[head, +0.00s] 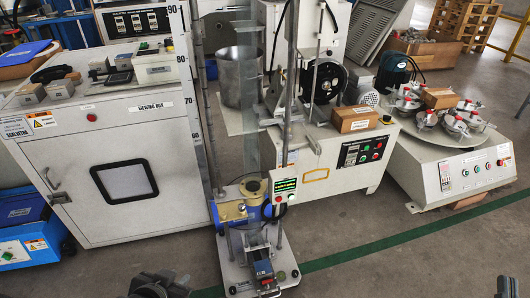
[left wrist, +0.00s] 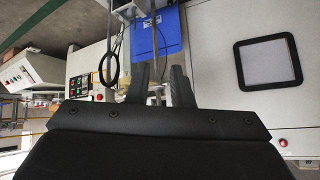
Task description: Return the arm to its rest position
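My left gripper (head: 160,284) shows only as dark tips at the bottom edge of the head view, left of the middle. In the left wrist view its two fingers (left wrist: 161,84) stand apart with the background visible between them, so it is open and holds nothing that I can see. My right gripper (head: 507,287) is a small dark piece in the bottom right corner of the head view, mostly cut off. Its opening cannot be made out. Both grippers are low in the view, over the grey floor in the picture.
A tall testing stand with a blue and brass-coloured clamp (head: 242,205) stands in front of me. A white viewing box cabinet (head: 70,160) is on the left. A machine with a round table (head: 449,178) stands at the right. The floor (head: 400,265) around the right gripper looks clear.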

